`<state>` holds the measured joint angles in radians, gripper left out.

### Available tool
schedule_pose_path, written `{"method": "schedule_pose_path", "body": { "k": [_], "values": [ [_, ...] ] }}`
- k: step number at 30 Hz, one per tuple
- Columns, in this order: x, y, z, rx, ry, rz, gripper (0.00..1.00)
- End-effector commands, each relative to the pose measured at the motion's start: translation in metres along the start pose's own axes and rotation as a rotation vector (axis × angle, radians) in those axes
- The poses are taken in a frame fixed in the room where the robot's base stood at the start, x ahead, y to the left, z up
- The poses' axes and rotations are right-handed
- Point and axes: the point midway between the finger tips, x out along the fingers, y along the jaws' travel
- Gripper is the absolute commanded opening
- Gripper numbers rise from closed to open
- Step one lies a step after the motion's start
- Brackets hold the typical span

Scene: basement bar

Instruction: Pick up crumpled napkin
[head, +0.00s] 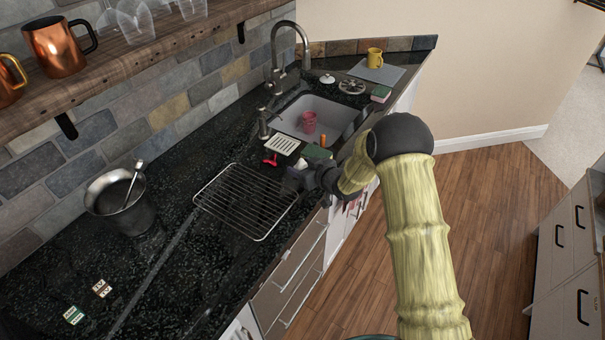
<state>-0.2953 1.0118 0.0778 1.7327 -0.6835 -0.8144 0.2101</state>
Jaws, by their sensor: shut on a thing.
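My gripper (297,179) is low over the black counter (160,262), between the wire rack and the sink. It is shut on a small pale, whitish thing (301,164), which looks like the crumpled napkin. The gripper and wrist hide most of it. I cannot tell whether it touches the counter.
The wire rack (243,229) lies just left of my gripper. A red item (270,159), a white slotted dish (282,145) and the sink (325,112) with a pink cup (309,122) lie beyond. A metal bucket (122,205) stands left. A wooden shelf (120,62) overhangs the counter.

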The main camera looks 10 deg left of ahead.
Motion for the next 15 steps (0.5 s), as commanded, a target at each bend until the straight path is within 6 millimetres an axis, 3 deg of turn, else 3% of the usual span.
{"method": "schedule_pose_path", "body": {
  "k": [9,15],
  "values": [
    [-0.021,0.001,-0.052,-0.001,0.003,0.001,0.31],
    [-0.027,0.000,-0.064,0.000,0.000,0.000,0.31]
  ]
}}
